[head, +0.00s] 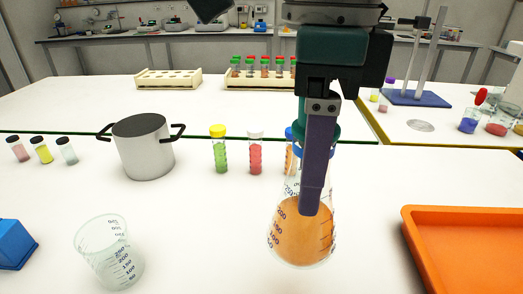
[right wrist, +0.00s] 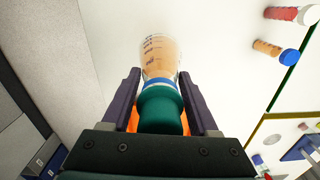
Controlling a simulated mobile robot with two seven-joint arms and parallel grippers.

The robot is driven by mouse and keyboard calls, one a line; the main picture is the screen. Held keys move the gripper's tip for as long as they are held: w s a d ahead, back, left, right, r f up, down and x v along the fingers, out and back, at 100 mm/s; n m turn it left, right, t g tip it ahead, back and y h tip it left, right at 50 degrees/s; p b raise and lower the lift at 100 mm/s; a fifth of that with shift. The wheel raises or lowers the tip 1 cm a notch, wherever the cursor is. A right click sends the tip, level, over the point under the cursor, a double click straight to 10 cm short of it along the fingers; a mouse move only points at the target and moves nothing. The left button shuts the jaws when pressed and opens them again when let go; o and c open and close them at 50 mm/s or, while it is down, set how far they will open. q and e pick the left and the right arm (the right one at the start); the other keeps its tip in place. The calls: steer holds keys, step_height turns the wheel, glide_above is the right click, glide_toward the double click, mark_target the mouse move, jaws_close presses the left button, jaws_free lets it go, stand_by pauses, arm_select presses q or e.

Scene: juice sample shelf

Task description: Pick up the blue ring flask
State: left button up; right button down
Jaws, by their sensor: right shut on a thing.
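The blue ring flask (head: 300,235) is a clear conical flask with orange liquid, a blue ring and a teal stopper. It stands upright at the centre right of the head view. It also shows in the right wrist view (right wrist: 158,58), with the blue ring and stopper between the fingers. My right gripper (head: 312,200) points down and is shut on the flask's upper part. One finger hides part of the neck in the head view. I cannot tell whether the flask's base touches the table.
An orange tray (head: 412,232) lies to the right, an empty beaker (head: 108,255) at front left. A metal pot (head: 143,150), a green-filled vial (head: 219,152) and a red-filled vial (head: 255,155) stand behind. Part of a blue block (head: 12,245) shows at the left edge.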

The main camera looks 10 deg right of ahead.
steer(key=shift+r, duration=3.9)
